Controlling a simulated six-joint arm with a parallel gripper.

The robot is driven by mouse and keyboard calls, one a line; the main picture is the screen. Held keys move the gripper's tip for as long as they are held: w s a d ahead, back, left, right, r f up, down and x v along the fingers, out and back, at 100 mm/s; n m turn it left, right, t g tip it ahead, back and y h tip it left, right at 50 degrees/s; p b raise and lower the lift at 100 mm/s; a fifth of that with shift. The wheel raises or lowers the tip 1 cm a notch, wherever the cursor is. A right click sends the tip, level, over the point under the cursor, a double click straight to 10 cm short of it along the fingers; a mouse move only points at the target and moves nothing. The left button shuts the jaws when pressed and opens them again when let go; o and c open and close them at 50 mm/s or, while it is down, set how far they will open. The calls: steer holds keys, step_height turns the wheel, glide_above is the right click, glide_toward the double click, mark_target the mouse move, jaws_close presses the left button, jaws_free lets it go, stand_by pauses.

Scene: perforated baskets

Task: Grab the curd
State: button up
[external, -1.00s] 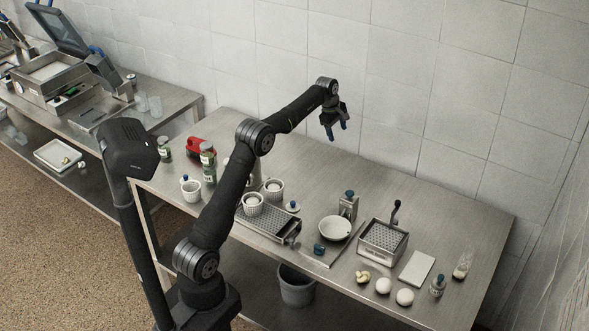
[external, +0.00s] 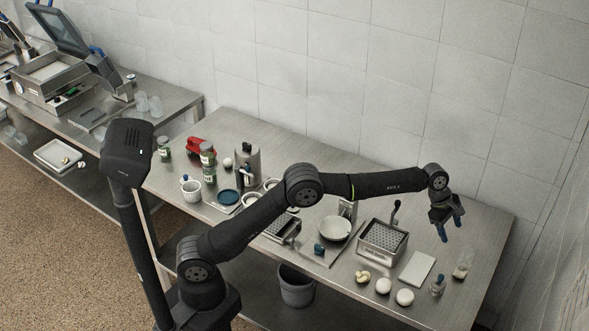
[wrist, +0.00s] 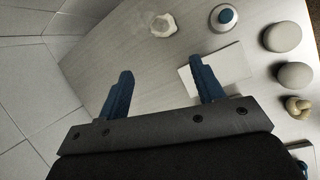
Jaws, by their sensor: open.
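Two white round lumps, one (external: 383,286) beside the other (external: 405,297), and a yellowish knotted piece (external: 363,277) lie along the table's front edge. I cannot tell for sure which is the curd. The wrist view shows the lumps (wrist: 295,75) (wrist: 282,37) and the knotted piece (wrist: 298,107) at the right edge. My gripper (external: 451,228) is open and empty, held above the right end of the table, behind the lumps.
A white board (external: 417,268) lies between the lumps and my gripper. A perforated basket (external: 383,240) stands left of the board. The wall is behind the table.

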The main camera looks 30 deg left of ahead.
glide_toward(460, 267)
steer(key=x, duration=0.4)
steer(key=shift+w+f, duration=0.25)
steer(key=shift+f, duration=0.1)
steer(key=shift+s+d+x, duration=0.1)
steer(key=shift+s+x, duration=0.05)
steer(key=shift+x, duration=1.25)
steer(key=shift+s+d+x, duration=0.1)
steer(key=shift+s+x, duration=0.05)
steer(key=shift+x, duration=1.3)
steer(key=shift+r, duration=0.1)
steer(key=c, duration=0.8)
